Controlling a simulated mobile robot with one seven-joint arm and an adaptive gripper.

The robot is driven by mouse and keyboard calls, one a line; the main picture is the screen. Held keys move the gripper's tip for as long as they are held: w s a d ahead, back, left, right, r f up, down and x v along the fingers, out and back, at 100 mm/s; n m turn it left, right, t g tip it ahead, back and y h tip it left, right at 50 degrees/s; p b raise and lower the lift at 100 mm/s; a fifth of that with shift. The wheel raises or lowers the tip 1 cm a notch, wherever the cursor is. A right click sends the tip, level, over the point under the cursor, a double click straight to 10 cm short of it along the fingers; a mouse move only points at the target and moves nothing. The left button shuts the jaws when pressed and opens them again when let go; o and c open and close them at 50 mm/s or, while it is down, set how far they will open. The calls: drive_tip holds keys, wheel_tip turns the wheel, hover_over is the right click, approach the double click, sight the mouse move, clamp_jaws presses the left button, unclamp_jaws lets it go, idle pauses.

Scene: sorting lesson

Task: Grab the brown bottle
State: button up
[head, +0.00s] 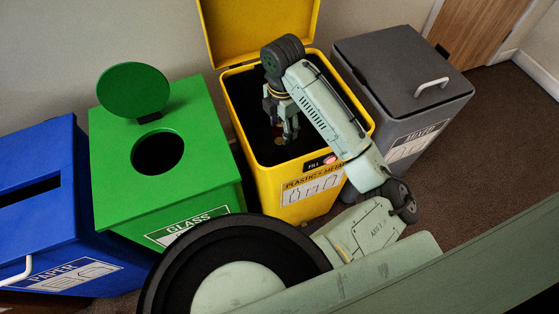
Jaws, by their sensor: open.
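My gripper (284,134) points down into the mouth of the yellow plastic and metal bin (305,200), whose lid stands open. The jaws are open. A small brownish patch (278,133) shows by the fingertips inside the dark bin. It may be part of the brown bottle, but it is too small and dark to be sure. I cannot tell whether the fingers touch it. No other brown bottle shows in the head view.
A green glass bin (200,190) with a round hole and raised round flap stands left of the yellow bin. A blue paper bin (60,230) with a slot is farther left. A grey mixed bin (395,60), lid shut, stands right. Brown carpet (500,130) is clear at right.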

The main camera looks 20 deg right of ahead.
sight(280, 141)
drive_tip(key=f, duration=0.4)
drive_tip(key=shift+a+f, duration=0.25)
drive_tip(key=shift+f, duration=0.1)
drive_tip(key=shift+w+f, duration=0.15)
drive_tip(key=shift+f, duration=1.9)
clamp_jaws()
